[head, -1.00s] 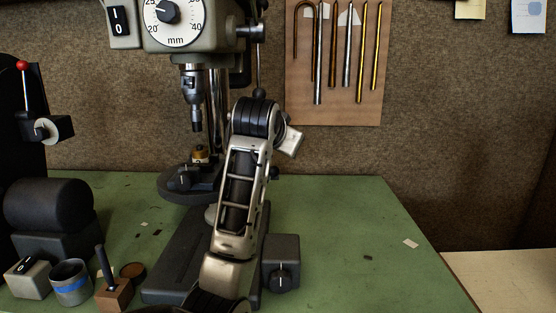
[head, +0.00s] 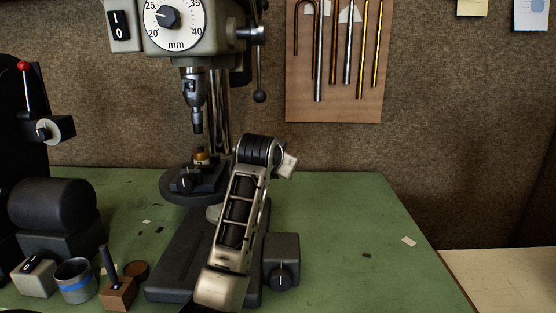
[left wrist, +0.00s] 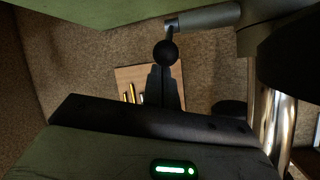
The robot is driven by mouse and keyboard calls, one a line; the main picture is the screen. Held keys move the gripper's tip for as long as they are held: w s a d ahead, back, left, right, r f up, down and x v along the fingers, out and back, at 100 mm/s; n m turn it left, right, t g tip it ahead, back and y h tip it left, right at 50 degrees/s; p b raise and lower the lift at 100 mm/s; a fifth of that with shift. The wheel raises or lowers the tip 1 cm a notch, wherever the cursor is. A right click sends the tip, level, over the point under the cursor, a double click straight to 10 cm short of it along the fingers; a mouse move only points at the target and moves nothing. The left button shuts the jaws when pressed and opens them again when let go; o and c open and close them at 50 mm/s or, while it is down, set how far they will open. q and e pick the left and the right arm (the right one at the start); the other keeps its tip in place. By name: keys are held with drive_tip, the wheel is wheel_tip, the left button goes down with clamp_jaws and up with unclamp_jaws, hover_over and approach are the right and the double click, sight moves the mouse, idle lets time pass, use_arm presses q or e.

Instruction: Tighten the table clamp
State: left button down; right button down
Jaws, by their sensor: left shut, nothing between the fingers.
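The table clamp lever (left wrist: 205,18) shows in the left wrist view as a grey shaft coming in from the right, near the bright column. It ends in a dark ball knob (left wrist: 165,52). My left gripper (left wrist: 161,70) is shut and empty, its dark fingertips close to the ball. I cannot tell whether they touch it. In the head view my left arm hides the gripper and the clamp. The drill press table (head: 170,190) stands left of my arm and carries a small vise (head: 190,181). My right gripper is not in view.
The drill press head (head: 178,45) rises above the table, its ball-ended feed lever (head: 259,95) hanging at the right. A grey box (head: 281,262) stands right of the press base. A cup (head: 74,282) and other items crowd the left. The green bench (head: 360,225) is mostly clear at right.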

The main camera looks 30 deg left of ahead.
use_arm(q)
drive_tip(key=shift+s+d+f+t+b, duration=0.1)
drive_tip(key=shift+s+f+t+b, duration=0.1)
drive_tip(key=shift+f+b, duration=0.2)
drive_tip(key=shift+s+f+t+b, duration=0.1)
drive_tip(key=shift+f+t+b, duration=0.1)
drive_tip(key=shift+f+b, duration=0.15)
drive_tip(key=shift+s+d+r+t, duration=0.1)
drive_tip(key=shift+d+r+t, duration=0.05)
drive_tip(key=shift+t, duration=0.15)
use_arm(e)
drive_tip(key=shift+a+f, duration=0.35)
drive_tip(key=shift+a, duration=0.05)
use_arm(q)
drive_tip(key=s+d+r, duration=0.4)
drive_tip(key=s+r, duration=0.1)
drive_tip(key=r, duration=0.1)
drive_tip(key=shift+s+r, duration=0.15)
drive_tip(key=shift+s, duration=0.25)
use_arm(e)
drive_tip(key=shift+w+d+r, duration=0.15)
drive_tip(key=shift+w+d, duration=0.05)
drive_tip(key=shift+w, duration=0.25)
